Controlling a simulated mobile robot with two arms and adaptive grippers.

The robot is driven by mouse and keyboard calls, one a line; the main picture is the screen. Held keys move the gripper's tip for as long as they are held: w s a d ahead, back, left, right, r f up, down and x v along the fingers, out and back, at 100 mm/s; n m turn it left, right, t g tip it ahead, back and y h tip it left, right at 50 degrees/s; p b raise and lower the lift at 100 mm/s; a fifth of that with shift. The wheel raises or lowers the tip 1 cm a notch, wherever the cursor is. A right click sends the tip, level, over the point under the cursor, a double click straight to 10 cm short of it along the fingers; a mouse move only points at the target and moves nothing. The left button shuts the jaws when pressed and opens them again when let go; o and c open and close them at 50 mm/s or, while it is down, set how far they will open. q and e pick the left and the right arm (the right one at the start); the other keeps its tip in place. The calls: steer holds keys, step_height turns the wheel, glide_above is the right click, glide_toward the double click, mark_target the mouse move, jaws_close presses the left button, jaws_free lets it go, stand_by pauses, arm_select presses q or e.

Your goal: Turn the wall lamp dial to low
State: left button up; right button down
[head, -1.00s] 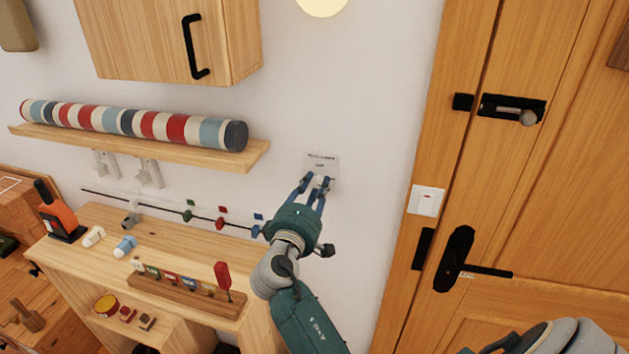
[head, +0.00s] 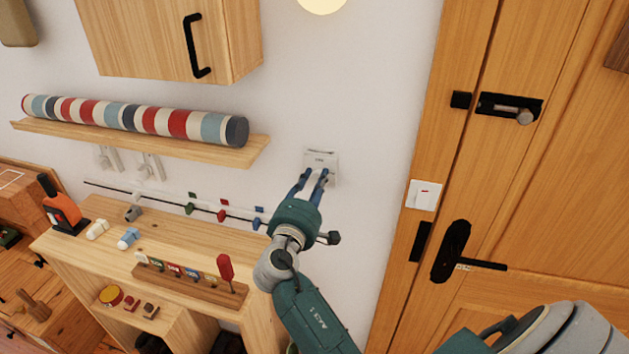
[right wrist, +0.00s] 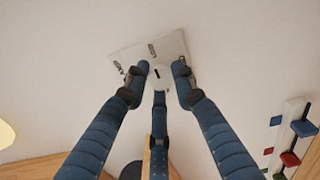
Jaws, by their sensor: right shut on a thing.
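The wall lamp dial's pale square plate (head: 321,157) is on the white wall, left of the door frame. In the right wrist view the plate (right wrist: 125,58) carries small dark labels too blurred to read surely. The white dial (right wrist: 158,76) has a short black mark and sits between my fingertips. My right gripper (head: 314,176) reaches up to it from below; in the right wrist view its blue fingers (right wrist: 160,88) are shut on the dial from several sides. In the head view the fingers hide the dial. My left gripper is not in view.
A glowing round lamp (head: 322,3) is above. A white light switch (head: 424,195) and a door with a black handle (head: 455,252) are on the right. A shelf with a striped roll (head: 140,119) and a wooden unit (head: 190,239) with small objects stand left. The wall around the plate is clear.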

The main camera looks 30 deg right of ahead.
steer(key=shift+d, duration=0.15)
steer(key=c, duration=1.6)
jaws_free()
steer(key=shift+s, duration=0.1)
steer(key=shift+o, duration=0.8)
steer(key=shift+d, duration=0.15)
steer(key=shift+s+a, duration=0.2)
steer(key=shift+a, duration=0.25)
steer(key=v, duration=0.6)
steer(key=shift+s+a, duration=0.15)
steer(key=shift+s, duration=0.1)
